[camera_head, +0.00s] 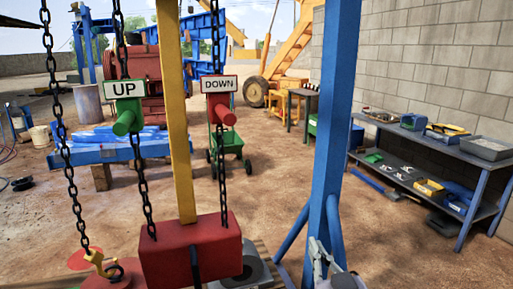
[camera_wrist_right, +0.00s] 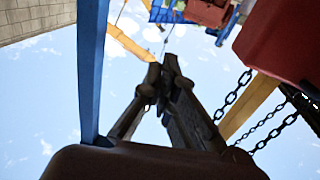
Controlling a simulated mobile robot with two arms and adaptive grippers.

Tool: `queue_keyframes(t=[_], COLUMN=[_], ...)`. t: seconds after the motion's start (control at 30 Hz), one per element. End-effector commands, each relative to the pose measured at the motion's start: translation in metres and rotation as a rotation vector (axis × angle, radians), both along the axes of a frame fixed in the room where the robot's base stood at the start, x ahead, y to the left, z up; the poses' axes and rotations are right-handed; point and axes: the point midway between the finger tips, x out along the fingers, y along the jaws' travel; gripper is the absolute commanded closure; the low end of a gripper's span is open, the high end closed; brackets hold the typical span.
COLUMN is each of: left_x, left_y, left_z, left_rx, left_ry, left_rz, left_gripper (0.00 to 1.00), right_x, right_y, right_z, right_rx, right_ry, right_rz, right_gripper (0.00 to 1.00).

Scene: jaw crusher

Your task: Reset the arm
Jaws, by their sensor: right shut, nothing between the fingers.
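My right gripper (camera_head: 322,262) is low in the head view, in front of the foot of a blue post (camera_head: 335,130). In the right wrist view its two dark fingers (camera_wrist_right: 162,75) are together at the tips, with nothing held, and they point up toward the sky. The blue post stands left of the fingers there. A red block (camera_wrist_right: 285,45) is at the upper right of that view, apart from the fingers. In the head view the red block (camera_head: 190,250) is left of the gripper. My left gripper does not show.
Chains (camera_head: 140,165) hang at the left beside a yellow bar (camera_head: 175,110). A green UP handle (camera_head: 128,117) and a red DOWN handle (camera_head: 221,110) hang there. A shelf table (camera_head: 440,145) with tools stands by the right wall. Open dirt floor lies between.

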Motion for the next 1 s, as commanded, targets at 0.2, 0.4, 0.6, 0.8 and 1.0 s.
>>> queue_keyframes(t=[0.2, 0.4, 0.6, 0.8, 1.0], left_x=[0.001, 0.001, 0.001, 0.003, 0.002], left_y=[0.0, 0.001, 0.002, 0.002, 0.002], left_z=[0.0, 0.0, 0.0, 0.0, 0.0], left_rx=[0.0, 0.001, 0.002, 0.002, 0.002], left_ry=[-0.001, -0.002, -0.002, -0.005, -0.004], left_rz=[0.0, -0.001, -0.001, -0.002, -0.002], left_gripper=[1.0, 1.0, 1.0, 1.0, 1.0], right_x=[-0.064, -0.147, -0.219, -0.256, -0.246], right_y=[-0.043, -0.066, -0.078, -0.082, -0.08], right_z=[-0.153, -0.239, -0.282, -0.322, -0.385], right_rx=[-0.064, -0.121, -0.16, -0.182, -0.186], right_ry=[0.516, 0.881, 1.137, 1.289, 1.312], right_rz=[-0.085, -0.093, -0.073, -0.05, -0.047], right_gripper=[1.0, 1.0, 1.0, 1.0, 1.0])
